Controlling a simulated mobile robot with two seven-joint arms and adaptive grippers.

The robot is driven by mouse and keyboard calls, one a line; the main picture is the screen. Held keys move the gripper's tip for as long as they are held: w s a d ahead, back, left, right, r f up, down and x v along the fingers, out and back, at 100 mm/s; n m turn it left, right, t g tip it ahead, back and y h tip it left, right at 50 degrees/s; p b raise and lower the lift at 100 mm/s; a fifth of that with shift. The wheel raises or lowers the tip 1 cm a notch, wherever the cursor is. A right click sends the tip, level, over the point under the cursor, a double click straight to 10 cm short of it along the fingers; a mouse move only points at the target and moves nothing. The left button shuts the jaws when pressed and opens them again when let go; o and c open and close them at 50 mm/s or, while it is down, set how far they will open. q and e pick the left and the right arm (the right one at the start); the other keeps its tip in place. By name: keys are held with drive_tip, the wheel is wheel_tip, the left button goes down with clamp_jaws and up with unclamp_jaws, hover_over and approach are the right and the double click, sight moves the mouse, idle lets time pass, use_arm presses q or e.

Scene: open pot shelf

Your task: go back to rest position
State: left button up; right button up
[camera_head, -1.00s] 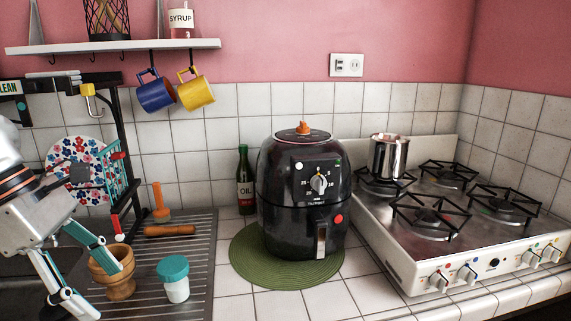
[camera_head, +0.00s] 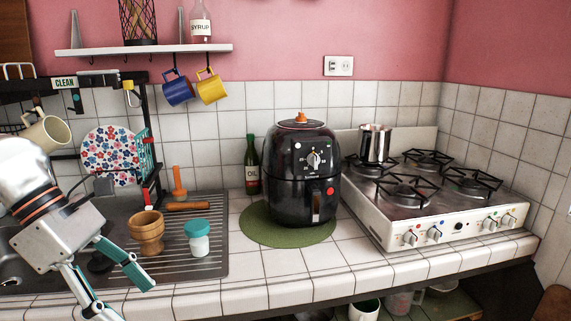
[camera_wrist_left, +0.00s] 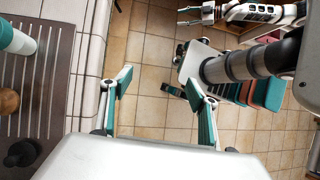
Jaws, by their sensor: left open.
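My left gripper (camera_head: 118,290) is open and empty at the lower left of the head view, in front of the drying rack. In the left wrist view its two teal fingers (camera_wrist_left: 158,82) are spread, with only tiled floor (camera_wrist_left: 150,50) seen between them. The wooden mortar (camera_head: 147,233) stands upright on the rack, apart from the fingers. A white jar with a teal lid (camera_head: 199,238) stands beside it. My right gripper (camera_wrist_left: 190,14) shows small at the top of the left wrist view, its fingers parted and nothing between them.
The ribbed drying rack (camera_head: 215,265) and tiled counter edge (camera_head: 330,285) lie near the left gripper. A black air fryer (camera_head: 302,200) stands on a green mat (camera_head: 262,228). The stove (camera_head: 440,215) is at right. A lower shelf (camera_head: 455,303) holds pots.

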use_arm(q)
drive_tip(key=d+n+h, duration=0.9)
drive_tip(key=d+h, duration=0.5)
drive_tip(key=d, duration=0.5)
drive_tip(key=w+a+f+n+t+y, duration=0.4)
drive_tip(key=f+n+t, duration=0.4)
drive_tip(key=n, duration=0.4)
drive_tip(key=w+a+f+n+t+y, duration=0.35)
drive_tip(key=w+f+n+t, duration=0.2)
drive_tip(key=n+t, duration=0.5)
wheel_tip(320, 180, down, 12)
drive_tip(key=s+a+r+n+g+y, duration=0.1)
drive_tip(key=s+a+n+g+y, duration=0.15)
drive_tip(key=n+y, duration=0.5)
drive_tip(key=s+a+f+n+g+y, duration=0.1)
drive_tip(key=s+f+n+g, duration=0.1)
drive_tip(key=s+f+n, duration=0.2)
drive_tip(key=s+a+f+n+g+y+p, duration=0.1)
drive_tip(key=s+a+f+n+g, duration=0.1)
drive_tip(key=s+f, duration=0.8)
wheel_tip(320, 180, down, 6)
drive_tip(key=n+g, duration=0.1)
drive_tip(key=n, duration=0.1)
drive_tip(key=shift+s+a+f+n+g+y, duration=0.25)
drive_tip(key=shift+a+n+g+y, duration=0.05)
drive_tip(key=shift+y, duration=0.1)
